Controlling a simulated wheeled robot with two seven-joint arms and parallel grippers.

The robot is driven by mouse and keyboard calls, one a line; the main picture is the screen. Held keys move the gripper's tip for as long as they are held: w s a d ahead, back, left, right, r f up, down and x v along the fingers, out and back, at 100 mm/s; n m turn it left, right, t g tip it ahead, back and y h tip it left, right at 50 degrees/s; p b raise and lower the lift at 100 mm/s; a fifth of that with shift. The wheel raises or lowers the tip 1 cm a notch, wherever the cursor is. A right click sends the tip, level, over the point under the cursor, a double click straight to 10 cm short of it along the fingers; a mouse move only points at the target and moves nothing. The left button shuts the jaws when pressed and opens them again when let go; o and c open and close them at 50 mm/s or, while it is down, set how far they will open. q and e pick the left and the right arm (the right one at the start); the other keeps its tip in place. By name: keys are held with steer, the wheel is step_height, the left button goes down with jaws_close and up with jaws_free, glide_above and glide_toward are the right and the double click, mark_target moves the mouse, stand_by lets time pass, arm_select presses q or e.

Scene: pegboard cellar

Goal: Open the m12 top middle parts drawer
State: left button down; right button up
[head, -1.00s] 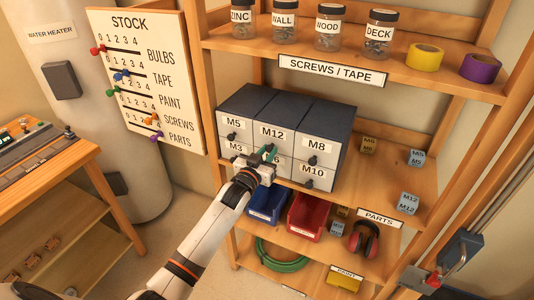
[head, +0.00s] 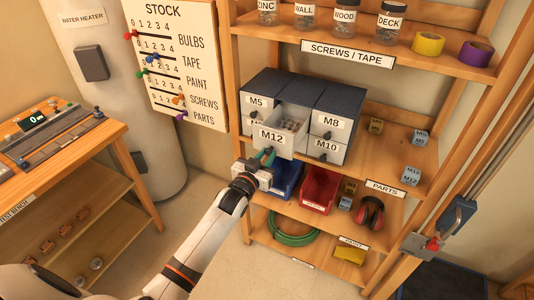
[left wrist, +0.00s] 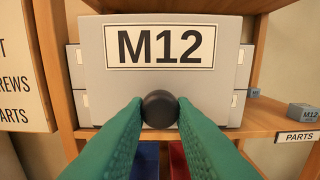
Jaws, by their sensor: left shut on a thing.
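The grey M12 drawer (head: 274,138) is the top middle drawer of the parts cabinet (head: 331,96). It is pulled well out, and small parts show inside it. My left gripper (head: 264,161) is in front of the drawer. In the left wrist view its green fingers (left wrist: 160,112) are shut on the dark round knob (left wrist: 160,108) below the M12 label (left wrist: 160,46). The drawers M5 (head: 258,104), M8 (head: 330,124) and M10 (head: 325,148) are closed. The lower middle drawer is hidden behind the M12 drawer. My right gripper is not in view.
A blue bin (head: 287,179) and a red bin (head: 318,190) stand on the shelf below. Labelled blocks such as M12 (head: 411,176) sit to the right. The stock board (head: 175,62) hangs at left. Free floor lies left of the shelf.

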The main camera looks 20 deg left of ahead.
arm_select(q)
steer(key=shift+s, duration=0.1)
steer(key=c, duration=1.2)
jaws_free()
steer(key=shift+c, duration=0.2)
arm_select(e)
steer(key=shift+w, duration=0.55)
arm_select(q)
steer(key=s+b, duration=0.2)
steer(key=s, duration=1)
steer(key=shift+a, duration=0.25)
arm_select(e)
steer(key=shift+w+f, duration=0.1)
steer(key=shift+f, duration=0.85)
